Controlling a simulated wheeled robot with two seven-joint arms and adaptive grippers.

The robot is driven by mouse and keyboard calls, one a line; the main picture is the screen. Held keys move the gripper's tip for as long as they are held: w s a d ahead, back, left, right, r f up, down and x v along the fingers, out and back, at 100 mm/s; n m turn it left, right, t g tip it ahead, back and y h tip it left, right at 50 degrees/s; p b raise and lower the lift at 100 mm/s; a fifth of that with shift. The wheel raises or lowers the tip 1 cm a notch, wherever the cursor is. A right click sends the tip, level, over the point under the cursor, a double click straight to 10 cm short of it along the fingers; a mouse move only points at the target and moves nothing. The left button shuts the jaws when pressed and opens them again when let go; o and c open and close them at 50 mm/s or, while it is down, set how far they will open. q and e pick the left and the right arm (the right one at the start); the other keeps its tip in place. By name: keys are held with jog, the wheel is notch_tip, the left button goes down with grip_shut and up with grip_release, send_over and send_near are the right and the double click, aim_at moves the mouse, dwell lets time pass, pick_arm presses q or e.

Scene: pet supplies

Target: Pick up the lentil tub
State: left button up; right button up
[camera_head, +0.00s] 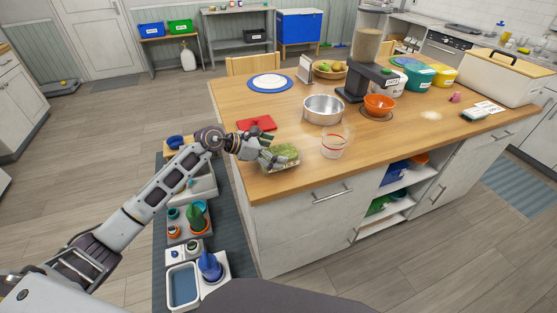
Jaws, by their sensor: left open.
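The lentil tub appears to be the small clear container with green contents (286,160), near the front left corner of the wooden island top. My left gripper (272,153) is open at its upper left side, with its fingers over or beside the tub's near-left edge. I cannot tell whether the fingers touch it. The gripper hides part of the tub's left side. My right gripper is not in view.
A clear measuring cup (334,145) stands right of the tub, with a metal bowl (323,110) behind it. A red flat item (257,123) lies behind the gripper.

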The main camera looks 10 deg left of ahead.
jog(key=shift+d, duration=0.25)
pick_arm(q)
jog(key=c, duration=0.7)
jog(key=shift+c, duration=0.5)
jog(key=shift+r, duration=0.25)
jog(key=shift+w+r, duration=0.1)
jog(key=shift+r, duration=0.55)
notch_tip(320, 180, up, 8)
jog(key=shift+r, duration=0.2)
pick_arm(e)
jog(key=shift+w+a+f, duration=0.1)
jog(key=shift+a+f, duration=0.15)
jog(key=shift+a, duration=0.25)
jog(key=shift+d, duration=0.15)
